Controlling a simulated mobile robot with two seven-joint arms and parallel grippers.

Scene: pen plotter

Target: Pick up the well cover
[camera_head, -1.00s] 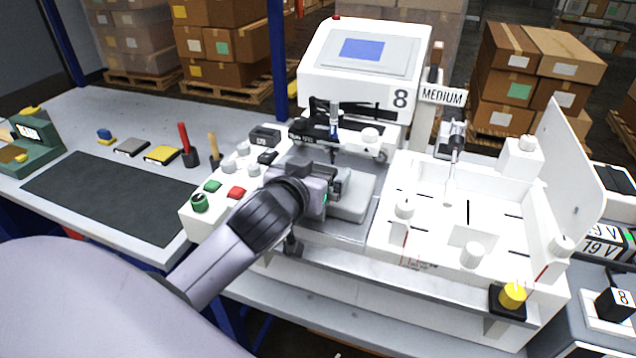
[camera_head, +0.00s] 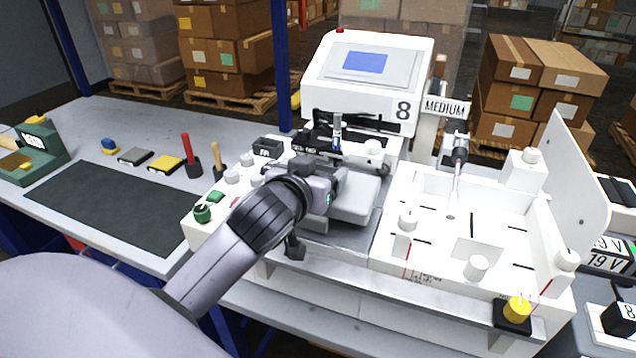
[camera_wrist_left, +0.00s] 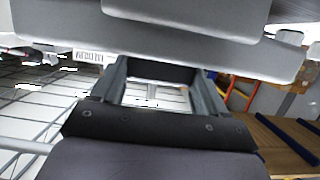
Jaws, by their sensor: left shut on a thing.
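The well cover looks to be the light grey slab (camera_head: 354,200) in the middle of the white machine (camera_head: 440,255). My left gripper (camera_head: 328,188) reaches it from the left and is shut on its near left part. In the left wrist view the slab (camera_wrist_left: 200,50) spans the top of the picture, and the two fingers of my left gripper (camera_wrist_left: 162,75) meet its underside or edge. The exact contact is hidden by the gripper body in the head view. My right gripper is not in view.
Left of the gripper are the green knob (camera_head: 203,214) and other controls. A carriage with a pen (camera_head: 337,132) stands just behind the slab. A metal rail (camera_head: 400,277) runs along the machine's front. The dark mat (camera_head: 112,205) on the left is clear.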

